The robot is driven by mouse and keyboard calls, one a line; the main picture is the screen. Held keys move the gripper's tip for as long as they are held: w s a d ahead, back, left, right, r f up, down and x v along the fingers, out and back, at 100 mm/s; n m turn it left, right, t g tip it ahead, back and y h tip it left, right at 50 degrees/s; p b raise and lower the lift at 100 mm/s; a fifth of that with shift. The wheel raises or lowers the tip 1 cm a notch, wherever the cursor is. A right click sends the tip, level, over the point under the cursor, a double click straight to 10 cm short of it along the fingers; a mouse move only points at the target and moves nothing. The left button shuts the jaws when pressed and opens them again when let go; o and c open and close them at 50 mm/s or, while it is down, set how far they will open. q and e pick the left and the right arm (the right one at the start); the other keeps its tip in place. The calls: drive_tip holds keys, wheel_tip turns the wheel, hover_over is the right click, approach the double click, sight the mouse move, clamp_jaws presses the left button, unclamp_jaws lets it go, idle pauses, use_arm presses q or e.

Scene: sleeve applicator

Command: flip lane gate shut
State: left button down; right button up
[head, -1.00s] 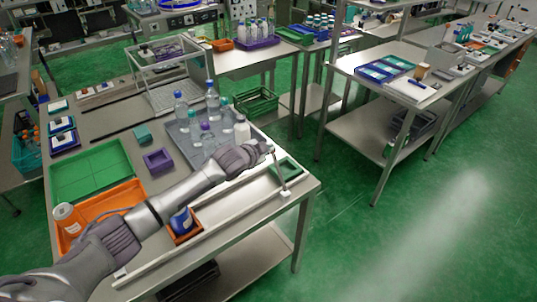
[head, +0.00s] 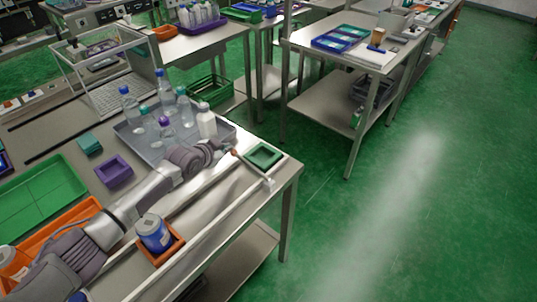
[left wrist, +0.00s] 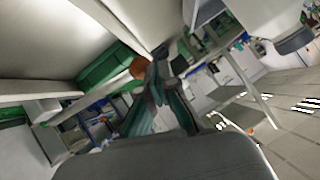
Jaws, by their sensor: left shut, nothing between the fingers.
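The lane gate (head: 252,169) is a thin pale bar at the right end of the white-railed lane (head: 205,235). It slants from a mount on the near rail up and left to an orange-brown knob at its tip. My left gripper (head: 228,147) is shut and empty, with its fingertips right beside the knob. In the left wrist view the dark fingers (left wrist: 158,88) are close to the orange knob (left wrist: 139,67); whether they touch it I cannot tell. The right gripper does not show.
A grey tray (head: 150,144) of bottles lies behind the arm. A small green tray (head: 264,156) sits at the table's right corner. Green floor is open to the right.

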use_arm(q)
drive_tip(key=shift+w+a+f+b, duration=0.1)
drive_tip(key=shift+f+b, duration=0.3)
drive_tip(key=shift+f, duration=0.2)
drive_tip(key=shift+w+a+f+b, duration=0.1)
drive_tip(key=shift+f+b, duration=0.25)
drive_tip(key=shift+f, duration=0.2)
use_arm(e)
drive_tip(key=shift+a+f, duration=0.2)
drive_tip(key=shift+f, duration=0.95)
use_arm(q)
drive_tip(key=shift+f, duration=0.1)
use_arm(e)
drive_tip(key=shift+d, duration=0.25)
